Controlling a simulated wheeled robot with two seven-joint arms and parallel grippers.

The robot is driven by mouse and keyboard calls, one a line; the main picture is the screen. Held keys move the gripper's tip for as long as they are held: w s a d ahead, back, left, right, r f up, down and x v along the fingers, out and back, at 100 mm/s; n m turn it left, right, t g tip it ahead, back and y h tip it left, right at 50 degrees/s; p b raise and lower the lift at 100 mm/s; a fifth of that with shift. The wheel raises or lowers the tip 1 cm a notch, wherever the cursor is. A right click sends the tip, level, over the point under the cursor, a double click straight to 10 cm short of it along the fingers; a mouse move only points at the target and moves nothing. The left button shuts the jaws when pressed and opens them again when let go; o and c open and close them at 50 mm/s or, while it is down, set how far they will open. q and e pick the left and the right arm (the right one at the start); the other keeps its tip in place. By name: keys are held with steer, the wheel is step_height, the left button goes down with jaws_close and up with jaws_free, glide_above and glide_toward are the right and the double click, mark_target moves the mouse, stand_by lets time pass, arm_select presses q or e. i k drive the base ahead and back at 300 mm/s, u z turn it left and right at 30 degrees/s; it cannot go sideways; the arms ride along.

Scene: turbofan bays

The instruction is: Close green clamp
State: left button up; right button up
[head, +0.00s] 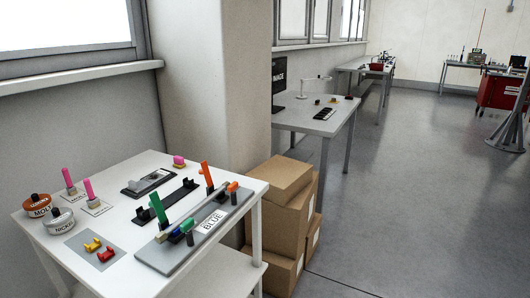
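On the white table, a grey fixture plate (152,258) lies along the right edge with a long light rod (205,207) across it. A green clamp lever (157,207) stands upright near the rod's front end. A shorter green piece (187,226) sits beside it on a dark post. An orange lever (206,176) stands upright near the far end, with a smaller orange piece (232,187) by the rod's tip. A label reading BLUE (211,221) lies on the plate. Neither of my grippers is in view.
The white table (112,205) also holds two labelled round containers (60,220), pink-handled tools (68,180), a grey mat (95,250) with yellow and red pieces, and black holders (165,200). Cardboard boxes (280,210) stand against its right side. The floor (420,200) to the right is open.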

mark_target(155, 203)
steer(key=z, duration=3.4)
steer(key=k, duration=2.45)
steer(key=u, duration=2.1)
